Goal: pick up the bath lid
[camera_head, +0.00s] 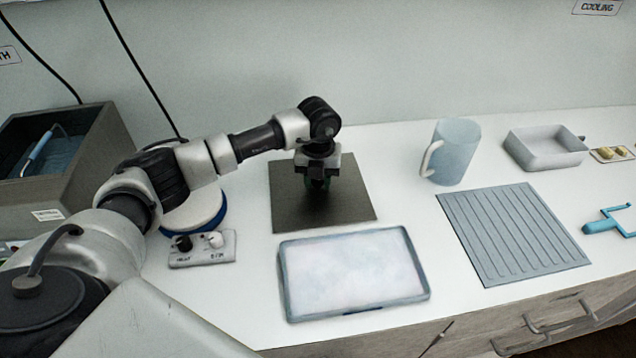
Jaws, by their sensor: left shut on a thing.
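The bath lid is a flat, dark grey-brown square plate (345,211) on the white counter, left of the middle in the head view. My left gripper (318,184) points down over its middle and is shut on a part of the lid. The fingertips and the part they grip are mostly hidden by the gripper body. The lid looks level and at or very near the counter; I cannot tell whether it touches. The bath (95,150) is a dark open box at the far left. My right gripper is not in view.
A blue-rimmed tray (283,285) lies in front of the lid. A control box with knobs (220,253) and a round white-and-blue plate (196,212) stand to its left. A mug (458,153), ribbed mat (512,233) and pale pan (546,153) are to the right.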

